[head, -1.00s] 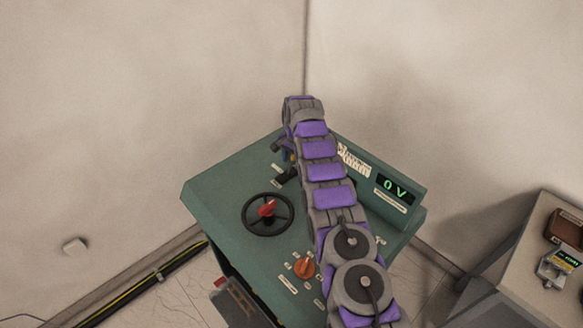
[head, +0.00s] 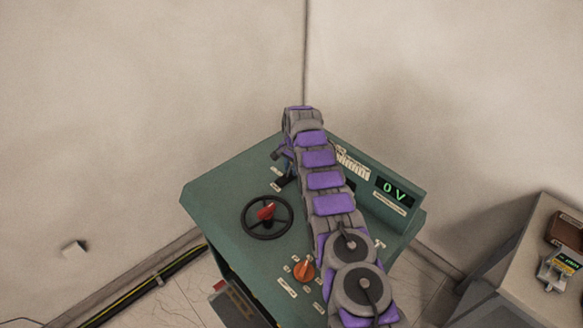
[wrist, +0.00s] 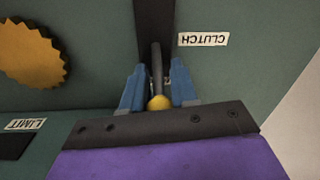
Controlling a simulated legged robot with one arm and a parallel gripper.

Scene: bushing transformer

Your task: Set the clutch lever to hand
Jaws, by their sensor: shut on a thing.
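The clutch lever (wrist: 157,75) is a dark rod with a yellow ball knob (wrist: 159,103), seen in the wrist view. It stands at a dark slot plate (wrist: 154,22) beside the upside-down CLUTCH label (wrist: 203,39). My gripper (wrist: 158,88) has its two blue fingers on either side of the lever, just by the knob, and is shut on it. In the head view my gripper is at the far side of the green console (head: 222,190), largely hidden by my arm. The lever cannot be made out clearly there.
The console carries a black handwheel (head: 267,217) with a red pointer, an orange knob (head: 304,270) and a display (head: 395,190) reading 0 V. A yellow toothed disc (wrist: 32,54) and a LIMIT label (wrist: 25,125) lie left of the lever. Walls stand close behind.

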